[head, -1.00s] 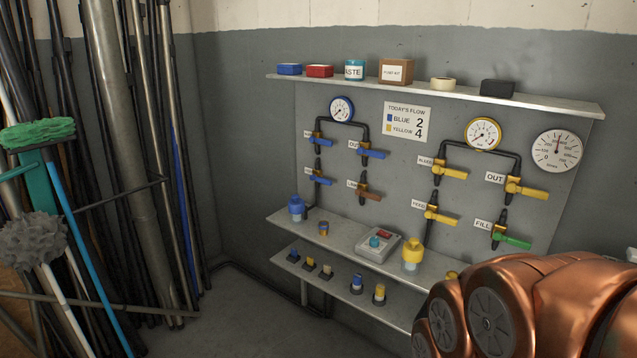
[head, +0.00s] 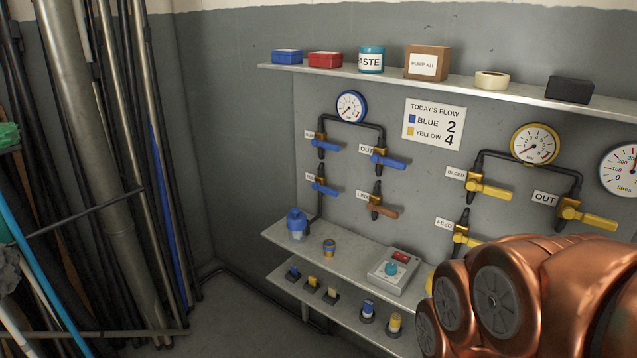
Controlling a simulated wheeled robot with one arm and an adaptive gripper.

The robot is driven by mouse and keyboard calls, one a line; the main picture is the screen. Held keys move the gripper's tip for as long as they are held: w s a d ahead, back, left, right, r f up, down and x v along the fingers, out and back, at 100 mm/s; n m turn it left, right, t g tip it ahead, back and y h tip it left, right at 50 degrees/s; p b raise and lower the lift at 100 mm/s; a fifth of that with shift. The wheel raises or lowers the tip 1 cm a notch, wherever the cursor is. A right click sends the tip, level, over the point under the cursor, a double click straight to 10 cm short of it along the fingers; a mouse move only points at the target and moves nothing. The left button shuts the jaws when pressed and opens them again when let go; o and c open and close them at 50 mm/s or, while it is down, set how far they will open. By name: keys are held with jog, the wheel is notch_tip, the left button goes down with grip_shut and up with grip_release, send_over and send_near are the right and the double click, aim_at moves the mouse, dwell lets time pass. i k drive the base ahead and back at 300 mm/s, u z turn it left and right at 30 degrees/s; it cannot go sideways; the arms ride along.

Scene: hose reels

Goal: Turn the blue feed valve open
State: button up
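The blue valves sit on the left pipe set of the grey wall panel. An upper-left blue lever (head: 327,145) and a lower-left blue lever (head: 325,188) are on the left pipe; their small labels are too hard to read for certain. A third blue lever (head: 390,162), labelled OUT, is on the right pipe. All three levers point sideways to the right, slightly down. A blue-rimmed gauge (head: 351,106) is above them with its needle low. My copper arm fills the lower right; my gripper is not in view.
A brown lever (head: 383,210) is below OUT. Yellow valves (head: 490,189) are on the right. The upper shelf (head: 450,81) holds boxes; the lower shelf (head: 345,249) holds a blue bottle (head: 297,224) and a switch box (head: 396,270). Poles (head: 92,130) stand at the left.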

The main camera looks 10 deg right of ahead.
aim_at(328, 191)
jog(key=u, duration=0.65)
jog(key=i, duration=1.15)
jog(key=u, duration=0.8)
